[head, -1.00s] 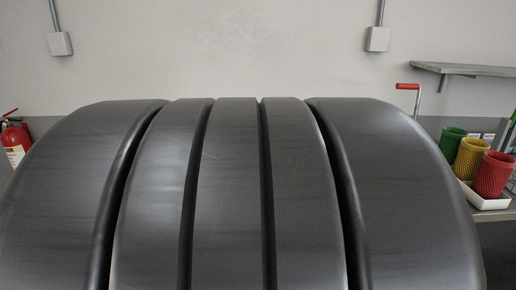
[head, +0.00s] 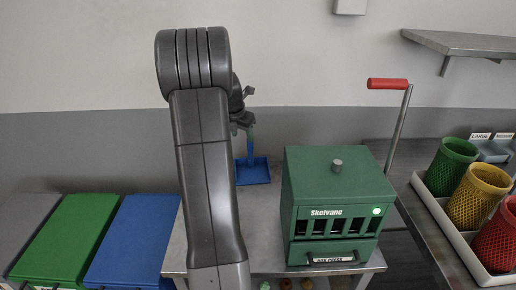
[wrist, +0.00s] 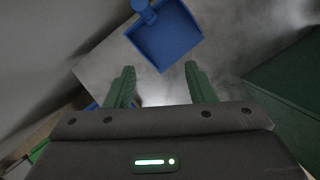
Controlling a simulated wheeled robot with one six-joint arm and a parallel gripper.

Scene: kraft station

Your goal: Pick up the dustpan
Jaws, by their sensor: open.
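A blue dustpan (head: 254,171) lies at the back of the metal table, left of the green machine, with its handle standing up. The wrist view shows its blue pan (wrist: 168,38) at the top, ahead of the fingers, with the handle partly cut off by the frame's top edge. My gripper (head: 243,124) is above the dustpan in the head view, partly hidden behind my arm. In the wrist view its two green fingers (wrist: 160,84) are apart with nothing between them. I cannot tell the exact gap between the fingers and the handle.
A green press (head: 338,205) with a red-handled lever (head: 387,84) stands right of the dustpan. Green (head: 68,236) and blue (head: 130,236) lidded bins are at left. Coloured mesh cups (head: 478,195) stand in a white tray at right. A wall shelf (head: 465,44) is above.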

